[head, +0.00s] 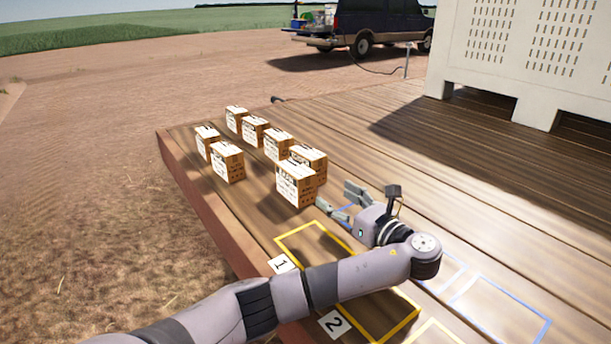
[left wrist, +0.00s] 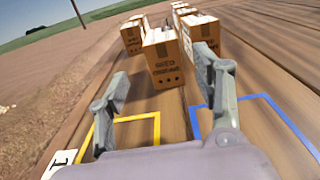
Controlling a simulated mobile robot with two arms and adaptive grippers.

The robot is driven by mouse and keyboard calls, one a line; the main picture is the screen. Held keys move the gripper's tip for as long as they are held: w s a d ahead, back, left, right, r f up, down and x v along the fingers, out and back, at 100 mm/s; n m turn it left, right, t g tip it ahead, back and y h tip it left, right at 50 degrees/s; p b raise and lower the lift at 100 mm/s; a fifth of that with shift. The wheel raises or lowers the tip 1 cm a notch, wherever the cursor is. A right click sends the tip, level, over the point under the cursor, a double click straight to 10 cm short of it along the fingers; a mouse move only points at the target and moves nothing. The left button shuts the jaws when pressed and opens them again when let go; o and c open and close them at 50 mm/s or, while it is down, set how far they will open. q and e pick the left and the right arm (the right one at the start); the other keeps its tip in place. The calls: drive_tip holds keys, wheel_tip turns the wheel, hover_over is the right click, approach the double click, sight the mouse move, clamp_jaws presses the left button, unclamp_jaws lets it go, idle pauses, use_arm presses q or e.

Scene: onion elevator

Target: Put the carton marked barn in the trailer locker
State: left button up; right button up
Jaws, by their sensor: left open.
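Several brown cartons with white tops and dark print stand on the wooden deck. The print is too small and blurred to tell which carton is marked barn. I cannot make out a trailer locker. My right gripper is not in view.
Yellow outlines (head: 300,228) with number cards 1 (head: 283,264) and 2 (head: 334,323), and blue outlines (head: 520,308), mark the deck (head: 480,210). A large pale slotted bin (head: 520,60) stands at the back right. A dark pickup (head: 370,25) is parked beyond the deck.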

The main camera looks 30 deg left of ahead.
use_arm(q)
drive_tip(key=shift+w, duration=0.2)
drive_tip(key=p, duration=0.2)
approach(295, 167)
drive_tip(key=x, duration=0.4)
drive_tip(key=shift+w, duration=0.2)
drive_tip(key=shift+a, duration=0.25)
drive_tip(key=shift+w+a+p, duration=0.1)
drive_tip(key=shift+a+p, duration=0.15)
drive_tip(key=shift+p, duration=0.1)
drive_tip(key=x, duration=0.1)
drive_tip(key=p+x, duration=0.1)
drive_tip(key=x, duration=0.2)
drive_tip(key=shift+a+f, duration=0.3)
drive_tip(key=shift+a, duration=0.1)
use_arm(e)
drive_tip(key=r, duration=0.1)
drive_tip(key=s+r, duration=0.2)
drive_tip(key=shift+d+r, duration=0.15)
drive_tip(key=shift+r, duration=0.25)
use_arm(q)
drive_tip(key=shift+d, duration=0.1)
drive_tip(key=shift+c, duration=0.5)
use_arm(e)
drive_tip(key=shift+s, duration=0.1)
